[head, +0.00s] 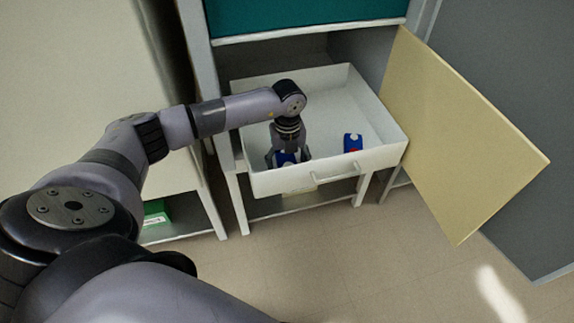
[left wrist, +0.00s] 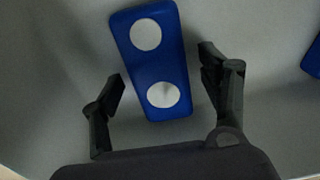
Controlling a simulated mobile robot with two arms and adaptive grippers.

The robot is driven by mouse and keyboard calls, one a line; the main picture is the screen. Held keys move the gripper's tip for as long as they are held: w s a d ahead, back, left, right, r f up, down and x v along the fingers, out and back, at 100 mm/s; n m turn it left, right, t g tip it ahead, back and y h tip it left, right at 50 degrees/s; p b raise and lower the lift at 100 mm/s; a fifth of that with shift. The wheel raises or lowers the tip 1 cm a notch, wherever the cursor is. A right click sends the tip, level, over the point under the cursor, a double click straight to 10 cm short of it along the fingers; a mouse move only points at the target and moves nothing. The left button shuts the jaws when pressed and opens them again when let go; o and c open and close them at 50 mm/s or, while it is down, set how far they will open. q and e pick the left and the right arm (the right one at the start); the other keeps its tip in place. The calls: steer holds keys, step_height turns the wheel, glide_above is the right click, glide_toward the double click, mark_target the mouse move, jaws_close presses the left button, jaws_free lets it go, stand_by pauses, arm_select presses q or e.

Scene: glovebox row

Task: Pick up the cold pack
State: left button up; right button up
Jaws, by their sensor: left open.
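A blue pack with two white round spots, which looks like the cold pack (left wrist: 160,68), lies in the open white drawer (head: 331,159). In the head view the pack (head: 285,158) is mostly hidden under my left gripper (head: 288,159). My left gripper points down into the drawer. In the left wrist view its open fingers (left wrist: 162,80) stand on either side of the pack's lower part, with gaps on both sides. My right gripper is not in view.
A cream door (head: 465,135) stands open at right. Drawer walls surround the gripper. A green box (head: 155,212) sits low at left.

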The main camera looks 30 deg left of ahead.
arm_select(q)
steer(key=shift+c, duration=0.3)
steer(key=c, duration=1.3)
